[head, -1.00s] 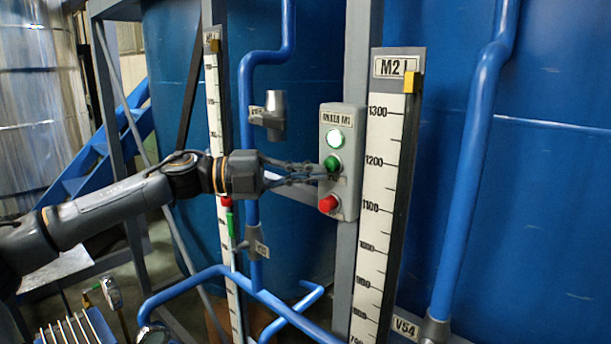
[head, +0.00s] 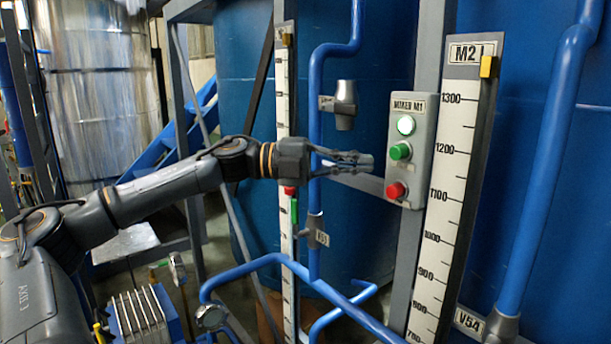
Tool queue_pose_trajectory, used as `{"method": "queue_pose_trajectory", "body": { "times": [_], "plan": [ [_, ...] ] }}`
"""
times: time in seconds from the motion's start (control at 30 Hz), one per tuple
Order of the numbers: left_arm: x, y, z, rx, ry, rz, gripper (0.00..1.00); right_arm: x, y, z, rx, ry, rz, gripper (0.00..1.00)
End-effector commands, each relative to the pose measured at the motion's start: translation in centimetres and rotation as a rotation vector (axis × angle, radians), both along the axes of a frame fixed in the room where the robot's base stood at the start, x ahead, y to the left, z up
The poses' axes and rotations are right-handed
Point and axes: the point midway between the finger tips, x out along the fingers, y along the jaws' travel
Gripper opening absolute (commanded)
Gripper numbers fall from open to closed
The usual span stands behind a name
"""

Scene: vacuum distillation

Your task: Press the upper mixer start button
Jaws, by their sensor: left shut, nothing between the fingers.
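The mixer box (head: 421,150), a grey panel labelled "MIXER M1", is fixed to a grey upright right of centre. From top to bottom it carries a lit white lamp (head: 406,125), a green button (head: 400,151) and a red button (head: 396,190). My left gripper (head: 366,161) is shut and empty. Its fingertips point right at the box, left of the green button and a little lower, with a small gap in the picture. My right gripper is not in view.
A tall level scale marked "M2" (head: 449,190) stands right of the box. Another scale (head: 283,90) and a blue pipe (head: 315,120) with a grey valve (head: 344,104) are near my left wrist. Large blue tanks (head: 385,250) fill the back.

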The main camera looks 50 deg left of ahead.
Motion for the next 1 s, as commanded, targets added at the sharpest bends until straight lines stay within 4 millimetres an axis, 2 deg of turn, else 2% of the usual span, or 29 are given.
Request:
{"method": "queue_pose_trajectory", "body": {
  "times": [0.03,0.13,0.23,0.37,0.5,0.63,1.0],
  "plan": [
    [-0.3,0.3,-0.6,0.003,-0.003,0.002,0.00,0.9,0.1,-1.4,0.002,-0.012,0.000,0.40],
    [-0.9,0.9,-0.6,0.003,-0.007,0.003,0.00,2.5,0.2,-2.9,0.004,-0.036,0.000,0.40],
    [-1.9,2.1,-0.5,0.002,-0.009,0.003,0.00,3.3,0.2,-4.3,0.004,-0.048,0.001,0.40],
    [-3.2,3.7,-0.4,0.001,-0.007,0.004,0.00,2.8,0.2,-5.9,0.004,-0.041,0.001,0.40],
    [-4.4,5.2,-0.3,0.000,-0.005,0.003,0.00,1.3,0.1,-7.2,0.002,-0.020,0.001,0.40],
    [-5.2,6.0,-0.1,0.001,-0.003,0.001,0.00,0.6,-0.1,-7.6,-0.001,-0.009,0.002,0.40],
    [-5.5,6.3,0.1,0.000,-0.001,-0.001,0.00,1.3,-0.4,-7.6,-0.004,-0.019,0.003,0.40]
  ]
}}
